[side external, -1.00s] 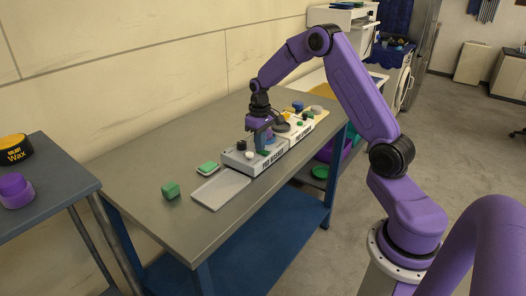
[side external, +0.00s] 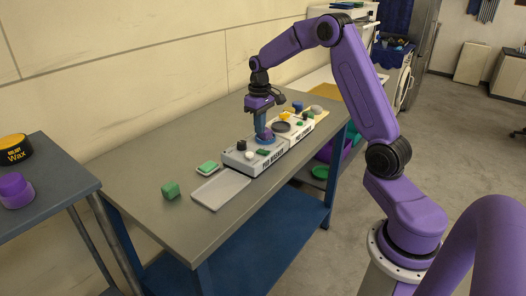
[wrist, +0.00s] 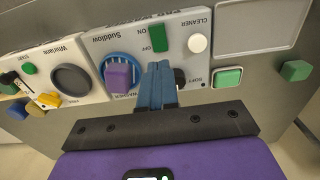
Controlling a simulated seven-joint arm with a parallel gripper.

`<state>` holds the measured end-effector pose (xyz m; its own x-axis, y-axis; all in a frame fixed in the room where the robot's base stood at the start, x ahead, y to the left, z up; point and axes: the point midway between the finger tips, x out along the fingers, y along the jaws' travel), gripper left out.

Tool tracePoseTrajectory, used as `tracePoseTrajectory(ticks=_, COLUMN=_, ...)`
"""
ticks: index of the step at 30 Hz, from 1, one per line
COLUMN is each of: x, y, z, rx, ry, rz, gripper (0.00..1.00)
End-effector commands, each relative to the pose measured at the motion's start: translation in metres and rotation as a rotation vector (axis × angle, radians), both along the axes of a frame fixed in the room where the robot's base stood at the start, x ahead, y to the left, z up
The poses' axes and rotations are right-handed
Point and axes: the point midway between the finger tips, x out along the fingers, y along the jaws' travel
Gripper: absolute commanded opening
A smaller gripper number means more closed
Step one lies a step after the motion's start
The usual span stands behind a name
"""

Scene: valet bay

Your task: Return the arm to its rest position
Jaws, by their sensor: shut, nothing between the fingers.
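My gripper (side external: 260,136) points down above the white pad washer (side external: 240,169) on the grey workbench (side external: 140,205). In the wrist view its blue fingers (wrist: 158,68) are together with nothing between them. They are beside a round blue well (wrist: 122,60) that has a purple block (wrist: 118,76) in it. A green button (wrist: 158,38) and a white knob (wrist: 197,43) show on the washer's top. In the side view the fingers partly hide the well.
A second white unit (wrist: 40,75) with a dark round pad stands beside the washer. An empty light tray (side external: 221,189), a green sponge on a dish (side external: 208,168) and a green cube (side external: 170,190) lie on the bench. A side table (side external: 60,180) is at left.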

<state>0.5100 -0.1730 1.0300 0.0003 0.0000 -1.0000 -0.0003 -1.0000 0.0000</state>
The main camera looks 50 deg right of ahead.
Motion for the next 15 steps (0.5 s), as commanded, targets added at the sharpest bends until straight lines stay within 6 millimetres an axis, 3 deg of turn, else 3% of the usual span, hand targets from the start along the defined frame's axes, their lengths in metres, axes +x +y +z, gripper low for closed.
tracePoseTrajectory(ticks=11, x=0.0, y=0.0, z=0.004, rx=0.0, ry=0.0, rz=0.001, gripper=0.0)
tracePoseTrajectory(ticks=15, x=-0.003, y=0.016, z=0.008, rx=0.0, ry=-0.002, rz=0.033, gripper=0.0)
